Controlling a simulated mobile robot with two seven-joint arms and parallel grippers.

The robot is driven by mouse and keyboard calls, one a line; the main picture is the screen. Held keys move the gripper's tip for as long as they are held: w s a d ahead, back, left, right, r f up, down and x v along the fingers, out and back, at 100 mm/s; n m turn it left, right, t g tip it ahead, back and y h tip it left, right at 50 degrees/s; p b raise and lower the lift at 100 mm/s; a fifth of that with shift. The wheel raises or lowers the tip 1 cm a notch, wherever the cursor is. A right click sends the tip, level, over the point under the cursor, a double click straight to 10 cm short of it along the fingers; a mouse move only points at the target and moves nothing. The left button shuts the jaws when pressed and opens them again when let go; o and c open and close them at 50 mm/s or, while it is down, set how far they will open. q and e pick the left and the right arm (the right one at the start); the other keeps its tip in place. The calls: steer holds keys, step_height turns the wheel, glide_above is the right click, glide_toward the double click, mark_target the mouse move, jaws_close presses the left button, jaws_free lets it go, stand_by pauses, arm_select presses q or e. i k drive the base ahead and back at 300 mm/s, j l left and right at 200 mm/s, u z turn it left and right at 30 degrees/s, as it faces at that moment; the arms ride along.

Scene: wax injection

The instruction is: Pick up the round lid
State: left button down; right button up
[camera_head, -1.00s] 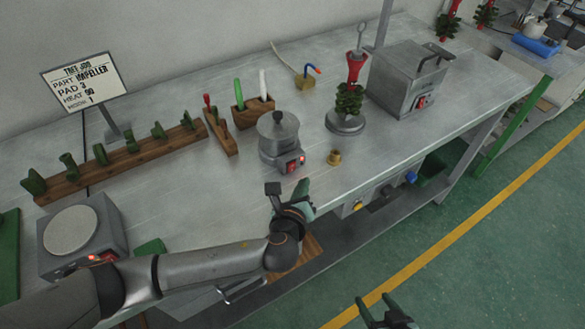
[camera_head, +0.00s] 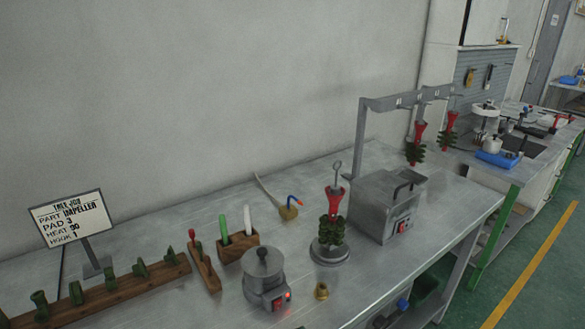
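The round lid (camera_head: 262,262) is a grey disc with a dark knob on top. It sits on the small metal wax pot (camera_head: 266,288), which has a red switch and a lit red light on its front. The pot stands near the front edge of the metal bench. Neither of my grippers shows in the head view now.
A small brass cup (camera_head: 321,291) stands right of the pot. A wooden block (camera_head: 237,248) with green and white tools is behind it. A red and green wax tree (camera_head: 333,218) stands on a round base to the right, before a grey metal box (camera_head: 385,205). A rack of green pieces (camera_head: 112,289) lies left.

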mark_target(261, 261)
steer(key=k+l, duration=0.8)
